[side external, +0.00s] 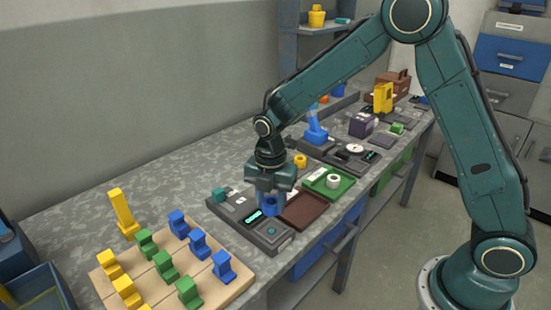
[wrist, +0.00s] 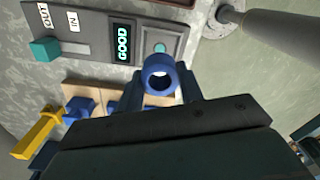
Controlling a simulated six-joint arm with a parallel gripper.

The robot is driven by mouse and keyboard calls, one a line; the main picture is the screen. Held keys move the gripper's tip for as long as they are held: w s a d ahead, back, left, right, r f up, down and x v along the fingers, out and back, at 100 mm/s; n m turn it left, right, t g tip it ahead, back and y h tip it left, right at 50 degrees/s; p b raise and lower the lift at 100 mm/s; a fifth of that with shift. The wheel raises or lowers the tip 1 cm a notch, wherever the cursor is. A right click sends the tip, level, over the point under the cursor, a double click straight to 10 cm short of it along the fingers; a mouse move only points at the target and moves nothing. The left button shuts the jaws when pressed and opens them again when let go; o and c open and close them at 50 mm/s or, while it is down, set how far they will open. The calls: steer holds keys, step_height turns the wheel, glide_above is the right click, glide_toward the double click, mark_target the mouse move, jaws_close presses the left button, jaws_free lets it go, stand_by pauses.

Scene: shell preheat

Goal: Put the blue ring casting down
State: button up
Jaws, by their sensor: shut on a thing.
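The blue ring casting (side external: 269,208) is held between the fingers of my gripper (side external: 268,198), above the grey gauge unit (side external: 236,213) on the bench. In the wrist view the ring (wrist: 149,73) shows its round hole, with a blue finger on each side. The unit (wrist: 88,42) has a lit display reading GOOD (wrist: 122,41), a teal slider at the OUT and IN labels, and a round teal button partly behind the ring. A brown tray (side external: 306,209) beside the unit looks empty. A green tray (side external: 322,191) holds a pale ring (side external: 333,181).
A wooden board (side external: 205,273) with yellow, green and blue blocks stands at front left, with a yellow part (side external: 122,213) by it. A yellow ring (side external: 300,161) and blue machine (side external: 315,131) sit behind the trays. Bare bench lies left of the unit.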

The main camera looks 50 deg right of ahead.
mark_target(273, 231)
steer(key=shift+f, duration=3.45)
steer(key=shift+s+f, duration=0.1)
steer(key=shift+f, duration=0.6)
steer(key=o, duration=1)
steer(key=shift+s+d, duration=0.1)
step_height(273, 231, up, 13)
steer(key=shift+w+r, duration=0.2)
steer(key=shift+r, duration=0.1)
